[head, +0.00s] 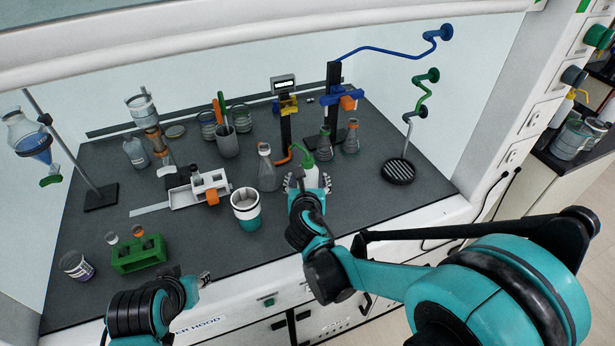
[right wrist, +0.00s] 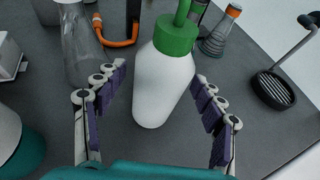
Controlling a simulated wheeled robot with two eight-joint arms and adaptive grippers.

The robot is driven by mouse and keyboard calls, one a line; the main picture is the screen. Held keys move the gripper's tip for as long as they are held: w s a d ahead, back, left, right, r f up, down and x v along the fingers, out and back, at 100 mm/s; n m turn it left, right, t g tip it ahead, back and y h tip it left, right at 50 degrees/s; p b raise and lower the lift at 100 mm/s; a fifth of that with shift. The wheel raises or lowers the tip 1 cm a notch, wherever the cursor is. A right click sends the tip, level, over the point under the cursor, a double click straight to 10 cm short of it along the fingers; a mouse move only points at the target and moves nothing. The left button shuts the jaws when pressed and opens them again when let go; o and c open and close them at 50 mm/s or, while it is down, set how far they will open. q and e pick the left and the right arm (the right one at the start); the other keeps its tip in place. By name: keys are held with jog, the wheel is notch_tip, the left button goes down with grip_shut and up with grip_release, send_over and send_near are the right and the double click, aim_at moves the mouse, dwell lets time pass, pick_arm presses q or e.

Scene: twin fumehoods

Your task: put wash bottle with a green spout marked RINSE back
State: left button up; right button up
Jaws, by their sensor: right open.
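The wash bottle, white with a green cap and spout (right wrist: 163,85), stands upright on the dark worktop. No RINSE marking can be read on the side that shows. In the head view the wash bottle (head: 311,177) is partly hidden behind my right gripper. My right gripper (right wrist: 158,112) is open, with one finger on each side of the bottle and gaps between the fingers and its body. In the head view the right gripper (head: 308,184) is at the bottle. My left gripper (head: 205,279) is low at the front edge; its jaw state is unclear.
A clear flask (head: 267,170) stands close left of the bottle. A white and teal cup (head: 246,211) is nearer the front. Small flasks (head: 325,146) stand behind, and a round black stand base (head: 397,172) is to the right. A green rack (head: 139,256) is at front left.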

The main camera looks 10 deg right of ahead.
jog(key=p+v, duration=0.3)
jog(key=v, duration=0.7)
jog(key=s+d+m+g+y, duration=0.1)
jog(key=s+m, duration=0.3)
jog(key=m, duration=0.7)
jog(key=s+d+m+g, duration=0.3)
jog(key=s+d+m, duration=0.1)
jog(key=m, duration=0.7)
jog(key=s+d+f+m+g+y, duration=0.1)
jog(key=s+d+m+g, duration=0.1)
jog(key=s+m, duration=0.4)
jog(key=m, duration=0.5)
jog(key=shift+d+m+y, duration=0.3)
jog(key=shift+d+m, duration=0.1)
jog(key=shift+s, duration=0.1)
